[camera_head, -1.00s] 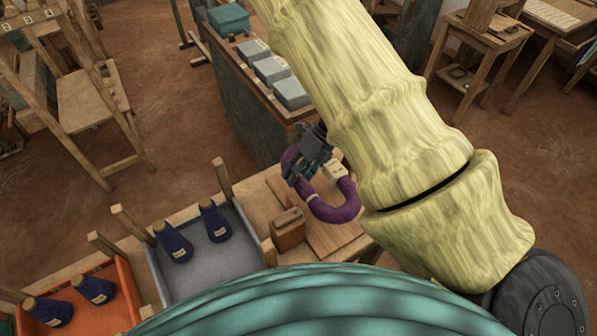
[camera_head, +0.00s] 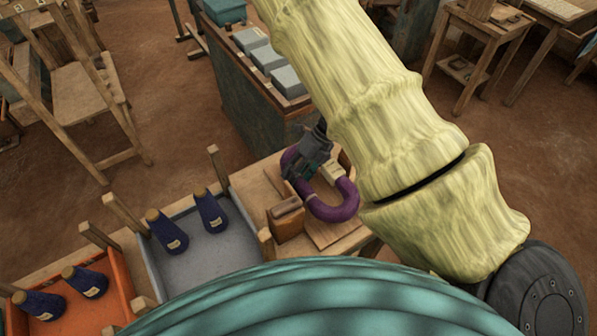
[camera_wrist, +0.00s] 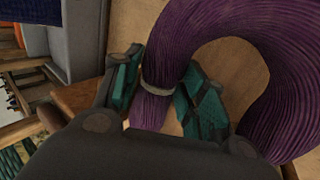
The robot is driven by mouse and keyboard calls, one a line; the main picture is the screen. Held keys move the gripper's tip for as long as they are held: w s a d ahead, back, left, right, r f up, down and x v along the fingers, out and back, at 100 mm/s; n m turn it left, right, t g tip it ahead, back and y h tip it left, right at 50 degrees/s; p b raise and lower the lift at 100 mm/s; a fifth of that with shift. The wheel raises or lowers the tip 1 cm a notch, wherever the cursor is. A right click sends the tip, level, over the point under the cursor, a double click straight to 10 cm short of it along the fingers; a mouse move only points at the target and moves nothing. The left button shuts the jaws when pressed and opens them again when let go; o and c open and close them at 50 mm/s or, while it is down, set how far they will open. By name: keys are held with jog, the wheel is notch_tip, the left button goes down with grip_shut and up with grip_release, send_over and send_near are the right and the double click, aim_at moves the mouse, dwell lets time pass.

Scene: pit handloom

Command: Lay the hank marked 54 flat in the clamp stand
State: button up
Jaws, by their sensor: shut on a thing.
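The purple hank (camera_head: 334,211) is bent into a U over the wooden table in the head view. A pale tag (camera_head: 331,172) shows near it, but its number is too small to read. My gripper (camera_head: 303,172) is shut on one leg of the hank. In the wrist view, the teal pads of my gripper (camera_wrist: 163,95) sit on either side of the purple strand (camera_wrist: 162,50), near a pale tie band. A wooden block (camera_head: 287,219) stands on the table just left of the hank; I cannot tell whether it belongs to the clamp stand.
A grey tray (camera_head: 207,262) with two dark blue cones stands left of the block. An orange tray (camera_head: 104,311) with two more cones is farther left. Upright wooden posts rise around the trays. A long cabinet (camera_head: 247,103) with grey boxes stands behind the table.

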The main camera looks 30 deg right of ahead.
jog(key=shift+s+a+f+b, duration=0.15)
jog(key=shift+f+b, duration=0.25)
jog(key=shift+f, duration=0.4)
jog(key=shift+w+a+f+b, duration=0.1)
jog(key=shift+f+b, duration=0.25)
jog(key=shift+f, duration=0.45)
jog(key=shift+s, duration=0.1)
jog(key=o, duration=1.2)
jog(key=shift+a, duration=0.1)
jog(key=shift+d, duration=0.2)
jog(key=shift+r, duration=0.1)
jog(key=shift+r, duration=4.95)
